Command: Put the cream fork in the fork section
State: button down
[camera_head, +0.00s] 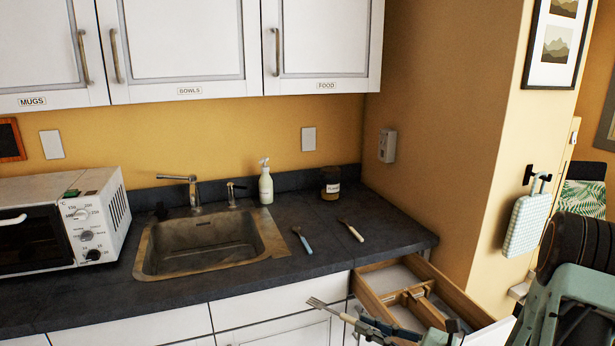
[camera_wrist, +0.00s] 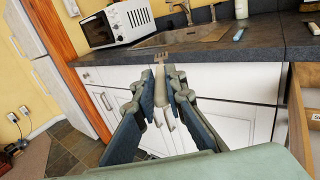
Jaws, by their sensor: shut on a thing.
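My gripper (camera_head: 362,322) is shut on the cream fork (camera_head: 328,309), whose metal tines point up and left, away from the fingers. In the wrist view, my gripper (camera_wrist: 163,88) holds the fork (camera_wrist: 159,106) between its fingertips, with the tines at the far end and the pale handle running back toward the palm. The open drawer (camera_head: 456,283) has wooden walls and dividers, and lies just right of and behind the gripper. The fork is outside the drawer, in front of the cabinet. Part of the drawer is hidden by my arm, and I cannot read which section is for forks.
A blue-handled utensil (camera_head: 303,240) and a cream-handled utensil (camera_head: 351,230) lie on the dark counter (camera_head: 270,290). A sink (camera_head: 205,245), microwave (camera_head: 65,225), soap bottle (camera_head: 265,184) and dark jar (camera_head: 330,184) stand farther back. The wall closes in behind the drawer.

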notch_tip(320, 180, up, 5)
jog(key=p, duration=0.6)
jog(key=shift+r, duration=0.2)
jog(key=shift+w+a+r+m+t+h, duration=0.1)
jog(key=shift+a+r+m+t+h, duration=0.1)
jog(key=shift+m+t+h, duration=0.35)
jog(key=shift+w+a+r+m+t+h, duration=0.1)
jog(key=shift+a+m+t+h, duration=0.1)
jog(key=shift+m+t+h, duration=0.35)
jog(key=shift+d+f+m+t+h, duration=0.1)
jog(key=shift+d+m+t+h, duration=0.05)
jog(key=shift+m+t+h, duration=0.75)
jog(key=shift+s+d+f+m+t+h, duration=0.15)
jog(key=shift+m+t+h, duration=0.15)
jog(key=shift+h, duration=0.15)
jog(key=shift+s+d+f+m+t+h, duration=0.1)
jog(key=shift+m+t+h, duration=0.15)
jog(key=shift+h, duration=0.2)
jog(key=shift+w, duration=0.1)
